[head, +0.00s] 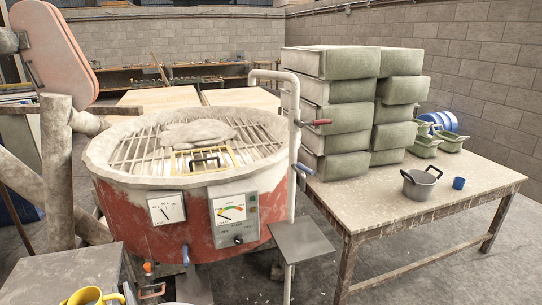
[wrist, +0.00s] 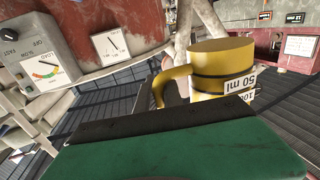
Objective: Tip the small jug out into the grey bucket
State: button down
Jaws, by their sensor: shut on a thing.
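The small yellow jug (wrist: 220,65) shows in the wrist view, just beyond the green and black finger of my gripper (wrist: 165,122). Its 50 ml label reads upside down in that picture, and its curved handle runs down behind the finger. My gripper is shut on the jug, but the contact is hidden. In the head view a yellow rim and handle (head: 90,297) show at the bottom left, cut off by the frame. The grey bucket (head: 420,189), pot-shaped with handles, stands upright on the right-hand table, well away from the jug.
A blue cup (head: 459,183) stands right of the bucket. Stacked grey-green blocks (head: 335,115) and green trays (head: 425,146) stand on the table (head: 375,208). A red mixer drum (head: 180,228) with a grating fills the left middle. A small grey plate (head: 301,241) stands before the table.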

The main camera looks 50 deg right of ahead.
aim_at(418, 185)
jog(key=u, duration=2.4)
jog(key=k, duration=2.95)
jog(key=z, duration=2.55)
